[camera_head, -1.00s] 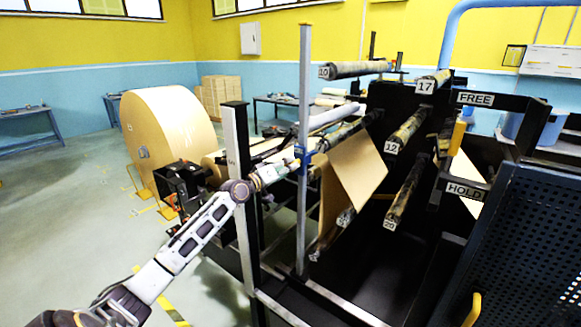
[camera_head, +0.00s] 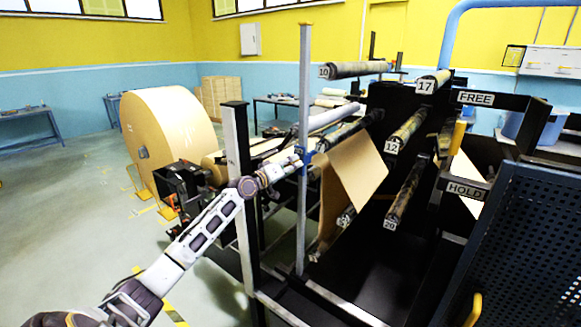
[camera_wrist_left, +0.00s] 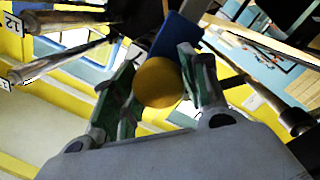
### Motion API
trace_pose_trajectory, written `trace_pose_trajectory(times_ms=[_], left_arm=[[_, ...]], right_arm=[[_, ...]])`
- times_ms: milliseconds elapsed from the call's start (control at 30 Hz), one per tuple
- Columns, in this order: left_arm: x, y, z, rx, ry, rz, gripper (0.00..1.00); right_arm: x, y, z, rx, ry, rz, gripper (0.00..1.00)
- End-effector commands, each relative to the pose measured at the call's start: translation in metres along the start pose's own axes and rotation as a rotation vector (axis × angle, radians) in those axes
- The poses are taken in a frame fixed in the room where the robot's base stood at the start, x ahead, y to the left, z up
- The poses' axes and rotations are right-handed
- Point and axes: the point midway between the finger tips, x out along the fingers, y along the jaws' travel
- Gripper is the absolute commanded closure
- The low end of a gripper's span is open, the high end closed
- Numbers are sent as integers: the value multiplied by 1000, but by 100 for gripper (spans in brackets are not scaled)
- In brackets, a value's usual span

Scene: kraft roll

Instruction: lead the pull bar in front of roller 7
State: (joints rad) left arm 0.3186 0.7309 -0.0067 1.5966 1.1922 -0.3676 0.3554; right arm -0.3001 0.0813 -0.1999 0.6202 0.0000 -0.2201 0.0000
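My left gripper (camera_head: 292,166) is at the grey upright post of the frame, beside a small blue part (camera_head: 301,154). In the left wrist view, the fingers (camera_wrist_left: 158,88) are closed against both sides of a round yellow knob (camera_wrist_left: 158,82). The blue part (camera_wrist_left: 177,38) shows just beyond the knob. I cannot tell clearly which piece is the pull bar; the knob may be its end. The kraft paper (camera_head: 357,172) hangs in a slanted sheet right of the post. No label 7 is readable. My right gripper is out of view.
Numbered rollers 10 (camera_head: 355,70), 17 (camera_head: 433,82), 12 (camera_head: 408,130) and 20 (camera_head: 405,195) stick out from the dark machine. The big kraft roll (camera_head: 170,135) stands behind at left. A dark perforated panel (camera_head: 520,245) fills the lower right.

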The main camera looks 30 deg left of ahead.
Motion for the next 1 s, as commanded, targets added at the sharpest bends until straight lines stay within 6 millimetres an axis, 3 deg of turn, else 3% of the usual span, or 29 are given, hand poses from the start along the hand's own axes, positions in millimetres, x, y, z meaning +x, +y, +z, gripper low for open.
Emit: trace_pose_trajectory(times_ms=[33, 300, 1000], left_arm=[[0, 0, 0, 0, 0, 0, 67], [0, 0, 0, 0, 0, 0, 99], [-1, 16, -28, 1, 3, 0, 99]], right_arm=[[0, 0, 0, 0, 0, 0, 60], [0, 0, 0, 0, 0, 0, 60], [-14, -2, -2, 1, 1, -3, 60]])
